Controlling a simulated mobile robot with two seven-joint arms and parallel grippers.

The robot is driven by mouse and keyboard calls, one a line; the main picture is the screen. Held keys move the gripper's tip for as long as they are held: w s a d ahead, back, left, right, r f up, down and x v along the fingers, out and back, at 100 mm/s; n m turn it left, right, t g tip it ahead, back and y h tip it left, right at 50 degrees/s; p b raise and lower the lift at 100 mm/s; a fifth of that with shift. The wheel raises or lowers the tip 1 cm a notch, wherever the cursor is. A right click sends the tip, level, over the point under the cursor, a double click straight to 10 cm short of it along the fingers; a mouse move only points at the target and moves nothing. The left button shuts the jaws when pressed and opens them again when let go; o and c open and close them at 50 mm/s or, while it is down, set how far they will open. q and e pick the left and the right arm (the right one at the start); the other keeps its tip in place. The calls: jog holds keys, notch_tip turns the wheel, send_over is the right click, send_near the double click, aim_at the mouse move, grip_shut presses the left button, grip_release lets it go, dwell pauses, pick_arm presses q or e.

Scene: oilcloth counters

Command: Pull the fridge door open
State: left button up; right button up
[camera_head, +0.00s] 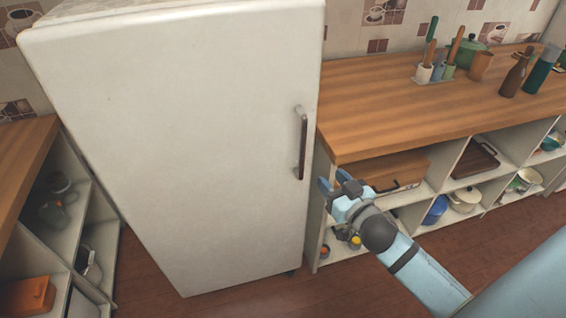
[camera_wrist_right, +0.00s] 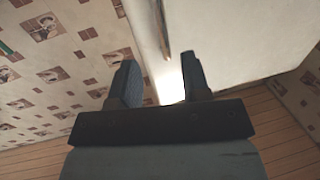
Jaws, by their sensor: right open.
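The white fridge (camera_head: 180,130) stands upright in the head view, its door shut. A dark vertical handle (camera_head: 301,142) is on the right side of the door. My right gripper (camera_head: 334,184) is open and empty, just right of and a little below the handle in the head view. In the right wrist view the open jaws (camera_wrist_right: 162,82) point at the fridge (camera_wrist_right: 235,40). The handle (camera_wrist_right: 161,28) shows beyond the fingertips there, apart from them. My left gripper is in neither view.
A wooden counter (camera_head: 375,95) with open shelves stands right of the fridge. Another shelved counter (camera_head: 22,160) stands at the left. The brown floor (camera_head: 235,300) before the fridge is clear.

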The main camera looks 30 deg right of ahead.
aim_at(304, 147)
jog(key=w, duration=0.4)
jog(key=w+p, duration=0.1)
jog(key=w, duration=0.4)
jog(key=w+p, duration=0.1)
jog(key=w, duration=0.4)
jog(key=shift+w+d+r, duration=0.15)
jog(key=shift+d+r, duration=0.15)
grip_shut()
